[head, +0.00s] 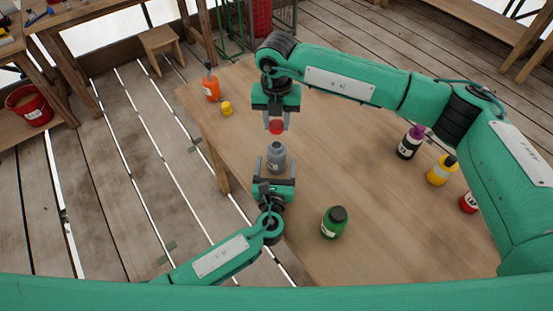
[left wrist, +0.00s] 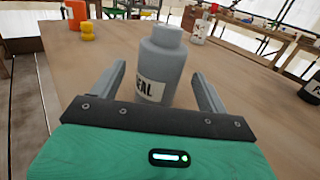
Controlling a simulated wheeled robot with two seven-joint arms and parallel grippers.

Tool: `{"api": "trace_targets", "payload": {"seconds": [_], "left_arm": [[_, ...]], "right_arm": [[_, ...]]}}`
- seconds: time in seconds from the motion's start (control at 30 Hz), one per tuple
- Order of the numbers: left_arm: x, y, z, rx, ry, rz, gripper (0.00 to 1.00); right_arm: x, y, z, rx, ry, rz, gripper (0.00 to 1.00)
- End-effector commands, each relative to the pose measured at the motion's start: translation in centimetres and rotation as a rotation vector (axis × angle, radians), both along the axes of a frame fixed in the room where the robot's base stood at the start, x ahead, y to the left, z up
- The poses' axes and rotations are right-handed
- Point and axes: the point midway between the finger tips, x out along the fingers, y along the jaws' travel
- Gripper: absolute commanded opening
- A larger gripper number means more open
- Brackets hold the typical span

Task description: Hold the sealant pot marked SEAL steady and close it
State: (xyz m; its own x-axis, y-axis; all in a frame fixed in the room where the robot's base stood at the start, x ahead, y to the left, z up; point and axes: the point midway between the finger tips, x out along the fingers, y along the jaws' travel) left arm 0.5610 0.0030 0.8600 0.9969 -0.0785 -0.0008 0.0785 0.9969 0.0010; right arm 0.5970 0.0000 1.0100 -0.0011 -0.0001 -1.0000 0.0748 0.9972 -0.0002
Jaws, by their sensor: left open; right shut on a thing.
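The grey sealant pot (head: 276,160) stands upright on the wooden table. Its white label, partly hidden, shows "EAL" in the left wrist view (left wrist: 158,62). Its grey neck is bare. My left gripper (head: 275,168) is open, with one finger on each side of the pot; I cannot tell whether either touches it. In the left wrist view the gripper (left wrist: 158,75) spans the pot with gaps beside it. My right gripper (head: 276,124) is shut on a red cap (head: 276,128), held beyond the pot's neck in the head view and apart from it.
An orange bottle (head: 211,87) and a small yellow piece (head: 227,108) stand near the table's far left corner. A green pot (head: 334,222) stands nearer, right of my left arm. Purple-topped (head: 409,144), yellow (head: 441,171) and red (head: 468,202) containers stand at right, near my right arm.

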Motion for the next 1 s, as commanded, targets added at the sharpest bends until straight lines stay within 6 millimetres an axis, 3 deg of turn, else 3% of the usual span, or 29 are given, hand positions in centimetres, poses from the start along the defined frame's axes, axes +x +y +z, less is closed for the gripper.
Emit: {"api": "trace_targets", "payload": {"seconds": [0.23,0.63,1.0], "left_arm": [[3.0,-0.3,0.0,-0.001,-0.001,0.000,0.77],[3.6,-0.3,0.0,-0.001,0.001,0.000,0.77],[3.5,-0.3,0.0,-0.001,0.001,0.000,0.11]], "right_arm": [[0.0,0.0,0.0,0.000,0.000,0.000,0.13],[0.0,0.0,0.0,0.000,0.000,0.000,0.13],[0.0,0.0,0.0,0.000,0.000,0.000,0.13]]}}
